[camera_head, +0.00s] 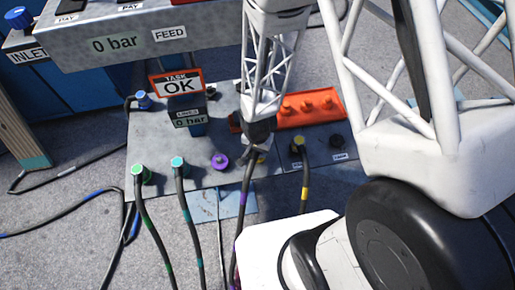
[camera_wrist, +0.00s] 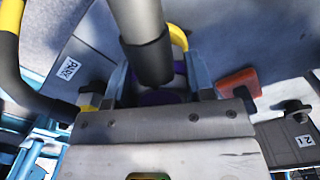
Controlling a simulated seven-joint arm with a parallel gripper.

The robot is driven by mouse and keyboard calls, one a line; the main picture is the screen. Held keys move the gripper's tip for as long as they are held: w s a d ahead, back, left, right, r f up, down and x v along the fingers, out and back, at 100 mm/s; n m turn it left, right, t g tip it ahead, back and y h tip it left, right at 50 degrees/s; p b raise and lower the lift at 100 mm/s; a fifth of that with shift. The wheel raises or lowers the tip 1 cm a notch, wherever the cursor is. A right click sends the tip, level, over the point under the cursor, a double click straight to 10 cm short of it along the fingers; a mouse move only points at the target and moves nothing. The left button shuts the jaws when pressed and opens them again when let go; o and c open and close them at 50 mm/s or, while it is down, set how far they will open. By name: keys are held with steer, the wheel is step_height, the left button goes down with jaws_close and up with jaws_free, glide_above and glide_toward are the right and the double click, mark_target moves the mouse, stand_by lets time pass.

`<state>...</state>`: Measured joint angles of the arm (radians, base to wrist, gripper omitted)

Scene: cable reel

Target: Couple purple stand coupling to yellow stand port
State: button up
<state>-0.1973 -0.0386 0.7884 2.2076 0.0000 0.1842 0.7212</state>
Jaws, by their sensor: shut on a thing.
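My gripper (camera_head: 258,138) is low over the grey plate, in the middle of the head view. It is shut on the purple coupling (camera_wrist: 160,97), mostly hidden between the fingers (camera_wrist: 158,90) in the wrist view. Its dark hose, with a purple band (camera_head: 243,196), runs down toward the front. A yellow ring (camera_wrist: 179,38), seemingly the yellow port, shows partly behind the held hose. Whether the coupling touches it is hidden. A purple-ringed fitting (camera_head: 220,161) stands on the plate to the left, with no hose on it.
A yellow-banded hose (camera_head: 304,192) rises to a fitting right of my gripper. Green (camera_head: 139,172) and cyan (camera_head: 177,163) couplings with hoses stand left. An orange rack (camera_head: 308,106) is close behind.

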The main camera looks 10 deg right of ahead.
steer(key=shift+f, duration=0.45)
steer(key=o, duration=1.1)
steer(key=shift+r, duration=0.1)
steer(key=shift+r, duration=3.8)
